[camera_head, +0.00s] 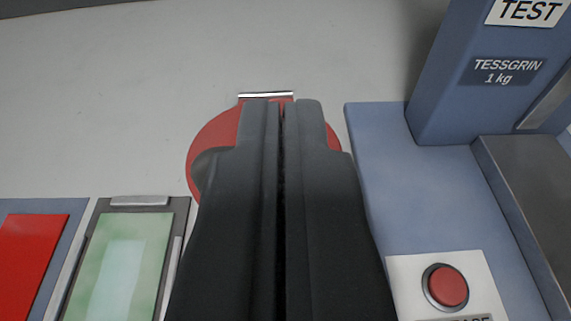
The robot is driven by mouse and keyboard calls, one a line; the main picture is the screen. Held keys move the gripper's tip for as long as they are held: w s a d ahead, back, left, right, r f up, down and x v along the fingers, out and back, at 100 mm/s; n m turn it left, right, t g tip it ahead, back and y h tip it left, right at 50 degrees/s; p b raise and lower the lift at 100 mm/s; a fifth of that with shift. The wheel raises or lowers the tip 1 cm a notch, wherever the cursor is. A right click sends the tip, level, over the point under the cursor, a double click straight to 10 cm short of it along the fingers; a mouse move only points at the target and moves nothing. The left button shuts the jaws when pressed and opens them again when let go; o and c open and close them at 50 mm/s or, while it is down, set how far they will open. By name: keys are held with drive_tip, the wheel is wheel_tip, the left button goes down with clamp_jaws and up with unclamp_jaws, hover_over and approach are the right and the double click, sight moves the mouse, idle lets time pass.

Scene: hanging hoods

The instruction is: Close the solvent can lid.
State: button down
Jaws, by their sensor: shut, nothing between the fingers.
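A round red piece (210,135), which looks like the solvent can lid, is in the upper middle of the view. A short, light metal strip (265,95) is at its far edge. My gripper (282,106) is shut and empty, with its dark fingers side by side in front of the red piece. The fingers hide most of it, and only its left side and a sliver on the right show. I cannot tell whether the fingers touch it. The can body is hidden, and I cannot tell the lid's angle.
On the right, a blue device (385,185) has an upright block (440,85) labelled TESSGRIN 1 kg and a red push button (446,287). The pale surface (110,100) at upper left is clear.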

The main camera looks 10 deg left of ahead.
drive_tip(key=s+d+f, duration=0.1)
drive_tip(key=s, duration=0.6)
drive_tip(key=w+d+r+g+p, duration=0.15)
drive_tip(key=d+r, duration=0.25)
drive_tip(key=r, duration=0.5)
drive_tip(key=w+d+r+p, duration=0.2)
drive_tip(key=d+r, duration=0.1)
drive_tip(key=r, duration=0.7)
drive_tip(key=s+d+r+t+h+p, duration=0.1)
drive_tip(key=s+d+r, duration=0.1)
drive_tip(key=d+r, duration=0.7)
drive_tip(key=s+d+r+m+h+p, duration=0.1)
drive_tip(key=s+d+r, duration=0.1)
drive_tip(key=d+r, duration=0.7)
drive_tip(key=shift+d+r+t, duration=0.35)
drive_tip(key=shift+r, duration=0.5)
